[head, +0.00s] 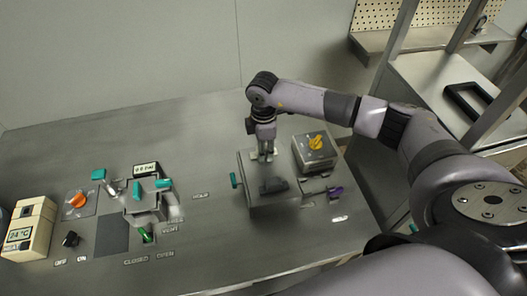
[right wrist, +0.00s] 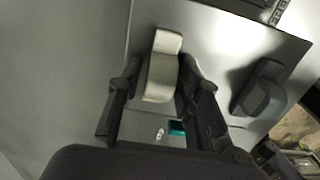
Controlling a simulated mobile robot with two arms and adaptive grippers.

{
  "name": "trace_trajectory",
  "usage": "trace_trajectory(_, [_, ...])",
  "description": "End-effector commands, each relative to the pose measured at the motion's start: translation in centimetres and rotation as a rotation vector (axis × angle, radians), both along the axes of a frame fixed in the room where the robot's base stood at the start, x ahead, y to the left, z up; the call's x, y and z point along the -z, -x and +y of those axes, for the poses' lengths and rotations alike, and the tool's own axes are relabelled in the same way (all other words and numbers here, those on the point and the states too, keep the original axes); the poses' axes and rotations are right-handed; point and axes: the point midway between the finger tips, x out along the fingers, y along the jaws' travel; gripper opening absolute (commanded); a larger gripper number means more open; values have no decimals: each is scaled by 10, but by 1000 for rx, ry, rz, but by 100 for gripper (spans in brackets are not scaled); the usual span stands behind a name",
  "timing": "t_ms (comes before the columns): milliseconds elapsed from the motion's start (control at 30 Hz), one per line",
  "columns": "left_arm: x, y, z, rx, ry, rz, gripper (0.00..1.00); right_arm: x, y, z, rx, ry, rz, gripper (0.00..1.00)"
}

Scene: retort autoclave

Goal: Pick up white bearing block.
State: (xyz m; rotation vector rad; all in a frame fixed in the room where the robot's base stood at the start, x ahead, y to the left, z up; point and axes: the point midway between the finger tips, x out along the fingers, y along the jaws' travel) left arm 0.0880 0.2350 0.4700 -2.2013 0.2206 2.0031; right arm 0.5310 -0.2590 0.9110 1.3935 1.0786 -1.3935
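The white bearing block (right wrist: 161,72) shows in the right wrist view as a pale, rounded piece on a grey metal box top. My right gripper (right wrist: 160,72) has a dark finger on each side of it. The fingers are apart, and the right one is very close to the block; I cannot tell whether it touches. In the head view my right gripper (head: 265,157) points down over the grey box (head: 285,203), and it mostly hides the white block there. My left gripper is not in view.
A dark grey block (right wrist: 262,95) stands on the same box, right of the white one. A box with a yellow knob (head: 316,142) is behind right. Several teal-handled valves (head: 140,195) and a cream temperature unit (head: 28,228) stand left. The bench between is clear.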

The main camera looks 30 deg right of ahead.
Motion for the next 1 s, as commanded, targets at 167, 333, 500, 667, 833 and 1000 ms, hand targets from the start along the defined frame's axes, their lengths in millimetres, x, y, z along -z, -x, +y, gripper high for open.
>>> trace_trajectory(167, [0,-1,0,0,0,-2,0,0,0,0,0,0,0,18])
trace_trajectory(333, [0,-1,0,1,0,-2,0,0,0,0,0,0,0,7])
trace_trajectory(500, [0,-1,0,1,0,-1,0,0,0,0,0,0,0,0])
trace_trajectory(667, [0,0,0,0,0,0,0,0,0,0,0,0,-1,0])
trace_trajectory(833, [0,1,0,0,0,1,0,-1,0,-1,0,0,-1,0])
trace_trajectory(1000, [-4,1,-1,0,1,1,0,-9,-3,-7,1,1,-1,0])
